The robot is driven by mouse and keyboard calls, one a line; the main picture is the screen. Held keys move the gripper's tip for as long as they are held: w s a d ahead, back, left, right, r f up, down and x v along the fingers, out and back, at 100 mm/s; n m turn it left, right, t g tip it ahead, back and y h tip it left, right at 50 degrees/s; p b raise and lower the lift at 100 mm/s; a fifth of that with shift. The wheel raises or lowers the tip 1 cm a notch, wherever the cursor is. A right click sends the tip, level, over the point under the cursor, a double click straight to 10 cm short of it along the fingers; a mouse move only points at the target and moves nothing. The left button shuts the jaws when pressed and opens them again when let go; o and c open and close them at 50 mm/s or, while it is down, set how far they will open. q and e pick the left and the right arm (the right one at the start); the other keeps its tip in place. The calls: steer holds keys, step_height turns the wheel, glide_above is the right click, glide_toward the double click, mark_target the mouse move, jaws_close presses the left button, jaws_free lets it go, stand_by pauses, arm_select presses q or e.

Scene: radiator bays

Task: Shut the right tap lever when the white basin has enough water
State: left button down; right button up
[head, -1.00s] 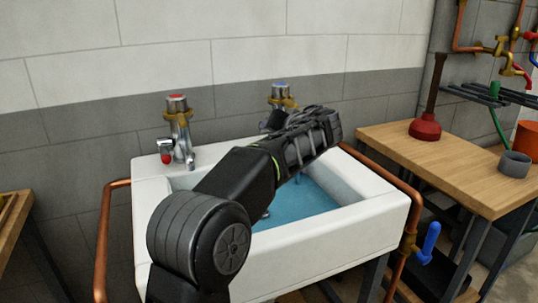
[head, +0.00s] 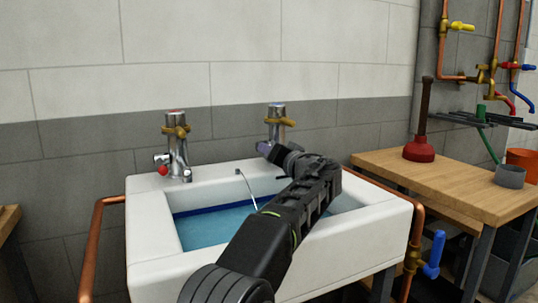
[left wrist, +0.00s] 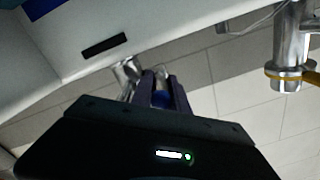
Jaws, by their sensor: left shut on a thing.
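The white basin (head: 160,262) holds blue water (head: 210,232). A dark blue band (head: 205,210) runs along its inner back wall, just above the water surface. The right tap (head: 277,112) is chrome with a brass collar; my left arm hides its lower part and spout, so I cannot tell whether water runs. My left gripper (head: 266,148) is at this tap, shut on the right tap lever, which is mostly hidden. In the left wrist view a bit of blue (left wrist: 164,99) shows between the fingers, with chrome behind. My right gripper is out of view.
The left tap (head: 176,145), with a red-tipped lever, stands left on the basin ledge. A thin chain-like strand (head: 247,188) hangs into the basin. A wooden bench (head: 450,180) at right carries a red plunger (head: 419,149) and grey cup (head: 510,176). Copper pipes flank the basin.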

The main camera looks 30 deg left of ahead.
arm_select(q)
steer(key=c, duration=1.6)
jaws_free()
steer(key=shift+o, duration=0.2)
steer(key=v, duration=0.8)
steer(key=shift+w+f, duration=0.1)
